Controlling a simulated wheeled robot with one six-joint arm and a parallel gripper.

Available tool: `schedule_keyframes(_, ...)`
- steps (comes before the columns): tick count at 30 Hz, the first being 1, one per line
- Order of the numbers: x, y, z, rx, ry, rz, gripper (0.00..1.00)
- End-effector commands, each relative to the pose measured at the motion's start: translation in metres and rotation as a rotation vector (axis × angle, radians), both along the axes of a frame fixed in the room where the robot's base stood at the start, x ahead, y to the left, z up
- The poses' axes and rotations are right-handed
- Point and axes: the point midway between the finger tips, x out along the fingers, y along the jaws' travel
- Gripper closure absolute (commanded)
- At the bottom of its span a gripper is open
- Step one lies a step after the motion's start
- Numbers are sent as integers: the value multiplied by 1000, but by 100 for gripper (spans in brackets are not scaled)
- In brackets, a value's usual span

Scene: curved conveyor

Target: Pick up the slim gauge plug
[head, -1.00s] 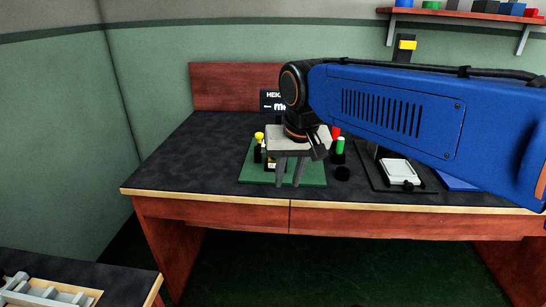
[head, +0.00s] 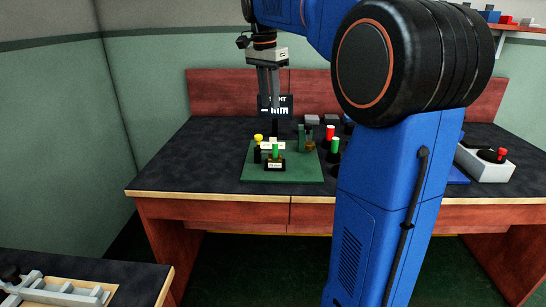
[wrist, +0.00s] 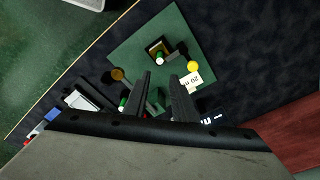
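Several capped plugs stand on and beside a green mat (head: 250,172); I cannot tell for certain which is the slim gauge plug. A green-topped plug (head: 275,150) stands in a dark labelled block (head: 274,164) at the mat's front; this plug also shows in the wrist view (wrist: 159,58). A yellow-topped dark plug (head: 258,139) stands left of it. Another green-topped plug (head: 335,145) and a red-topped one (head: 330,132) stand right of the mat. My gripper (head: 268,104) points down above the back of the mat. Its fingers (wrist: 160,76) are apart, with nothing held between them.
A black sign (head: 285,101) stands behind the mat. A dark green block (head: 302,136) and a brass piece (head: 310,144) are at its right. A white box with a red knob (head: 485,166) is far right. The table's left side is clear. My arm hides the right middle.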

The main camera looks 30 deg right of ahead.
Motion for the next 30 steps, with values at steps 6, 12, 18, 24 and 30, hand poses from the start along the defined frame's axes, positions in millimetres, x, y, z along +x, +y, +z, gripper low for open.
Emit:
schedule_keyframes(6, 4, -5, -13, 0, 5, -23, 75)
schedule_keyframes(12, 4, -9, -47, 0, 6, -22, 75)
schedule_keyframes(18, 5, -13, -82, 0, 6, -21, 75)
schedule_keyframes(24, 6, -16, -111, 0, 5, -20, 75)
schedule_keyframes(30, 6, -17, -122, -1, 4, -20, 75)
